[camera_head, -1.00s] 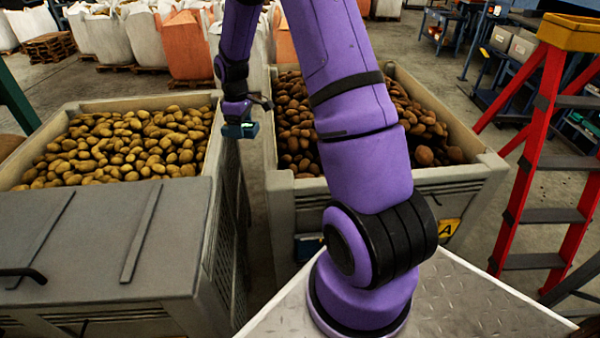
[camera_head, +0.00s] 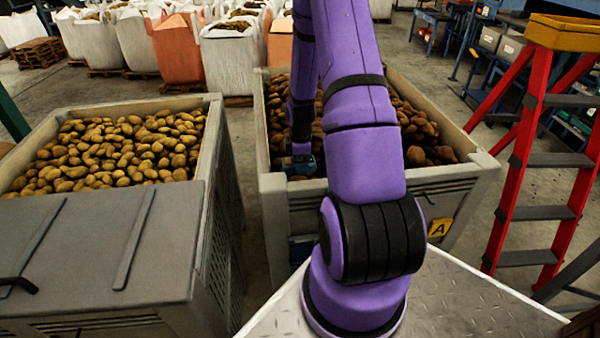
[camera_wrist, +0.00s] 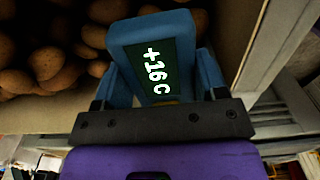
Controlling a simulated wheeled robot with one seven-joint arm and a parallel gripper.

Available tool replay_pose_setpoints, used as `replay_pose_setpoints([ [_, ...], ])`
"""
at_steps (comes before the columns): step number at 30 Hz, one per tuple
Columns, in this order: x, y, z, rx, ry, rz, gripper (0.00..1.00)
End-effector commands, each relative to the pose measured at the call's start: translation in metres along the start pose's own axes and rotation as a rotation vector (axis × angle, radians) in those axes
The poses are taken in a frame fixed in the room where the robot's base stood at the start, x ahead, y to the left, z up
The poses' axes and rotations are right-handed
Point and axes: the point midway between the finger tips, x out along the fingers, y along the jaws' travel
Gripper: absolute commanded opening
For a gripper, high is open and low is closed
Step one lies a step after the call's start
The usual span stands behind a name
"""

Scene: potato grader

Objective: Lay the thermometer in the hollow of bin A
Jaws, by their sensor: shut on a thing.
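The thermometer (camera_wrist: 155,58) is a blue block with a dark display reading +16 C. In the wrist view it sits between the blue fingers of my gripper (camera_wrist: 160,85), which is shut on it. In the head view my gripper (camera_head: 298,163) shows at the left front part of bin A, over or just inside its rim. Bin A (camera_head: 460,187) is a grey crate with a yellow A label (camera_head: 440,228), filled with brown potatoes (camera_head: 418,155). My arm covers the middle of the bin, and I cannot see the hollow.
A second grey bin (camera_head: 212,150) of paler potatoes stands to the left, with a grey lidded box front (camera_head: 100,240). A red stepladder (camera_head: 530,150) stands to the right of bin A. Large sacks (camera_head: 232,55) stand behind. A narrow floor gap separates the bins.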

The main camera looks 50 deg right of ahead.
Motion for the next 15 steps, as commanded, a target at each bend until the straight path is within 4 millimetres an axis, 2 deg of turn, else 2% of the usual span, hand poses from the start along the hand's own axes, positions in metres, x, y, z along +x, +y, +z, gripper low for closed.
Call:
replay_pose_setpoints([
  [5, 0.010, 0.000, 0.000, 0.000, 0.000, -0.001, 0.35],
  [12, 0.041, -0.001, 0.000, 0.002, 0.000, -0.003, 0.35],
  [15, 0.046, 0.000, 0.000, 0.001, 0.000, 0.001, 0.35],
])
